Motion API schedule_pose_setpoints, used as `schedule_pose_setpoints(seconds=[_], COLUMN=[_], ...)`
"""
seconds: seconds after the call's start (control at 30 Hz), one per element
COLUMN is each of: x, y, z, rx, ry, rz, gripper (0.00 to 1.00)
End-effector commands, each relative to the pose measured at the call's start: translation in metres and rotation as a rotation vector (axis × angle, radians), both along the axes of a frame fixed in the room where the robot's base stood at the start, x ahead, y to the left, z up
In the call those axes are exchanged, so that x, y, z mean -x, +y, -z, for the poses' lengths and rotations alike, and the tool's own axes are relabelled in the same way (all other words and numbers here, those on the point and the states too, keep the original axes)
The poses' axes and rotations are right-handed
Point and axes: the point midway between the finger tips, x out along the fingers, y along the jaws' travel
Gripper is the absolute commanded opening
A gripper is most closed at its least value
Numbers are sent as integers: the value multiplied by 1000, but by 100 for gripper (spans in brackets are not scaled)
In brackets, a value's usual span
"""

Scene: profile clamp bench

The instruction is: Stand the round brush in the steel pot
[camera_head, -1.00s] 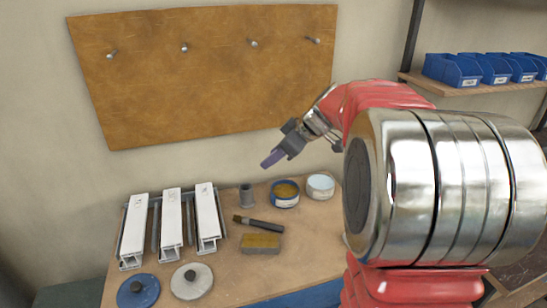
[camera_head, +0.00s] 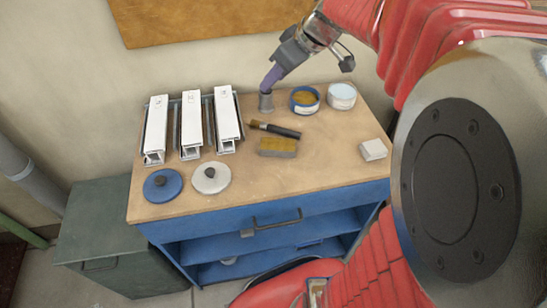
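A brush (camera_head: 280,130) with brown bristles and a dark handle lies flat on the bench, bristles to the left. It looks like the round brush, though its bristle shape is too small to be sure. The steel pot (camera_head: 266,103) is a small grey cylinder at the back of the bench. My gripper (camera_head: 274,72) points down over the pot. A purple piece stands out from its dark grey fingers, its lower end at the pot's mouth. I cannot tell whether it is the fingertips or something held, nor whether it touches the pot.
A blue tin (camera_head: 304,108) and a pale tin (camera_head: 342,95) stand right of the pot. A brown-topped block (camera_head: 277,153) lies before the brush. White profiles (camera_head: 191,125) and two knobbed lids, blue (camera_head: 163,192) and grey (camera_head: 217,184), are left. A white block (camera_head: 373,150) lies right.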

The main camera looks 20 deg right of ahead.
Motion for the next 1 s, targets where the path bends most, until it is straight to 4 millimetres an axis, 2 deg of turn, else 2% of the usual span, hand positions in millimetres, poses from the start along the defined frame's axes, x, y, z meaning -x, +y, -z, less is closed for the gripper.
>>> schedule_pose_setpoints(seconds=[0.1, 0.4, 0.6, 0.8, 1.0], x=[27, 96, 141, 181, 203], y=[26, 69, 86, 94, 96], z=[-1, 7, 18, 32, 42], rx=[-3, -2, 0, -1, -9], ry=[36, 104, 123, 121, 111], rz=[41, 177, 278, 381, 452], gripper=[37, 37, 37, 37, 37])
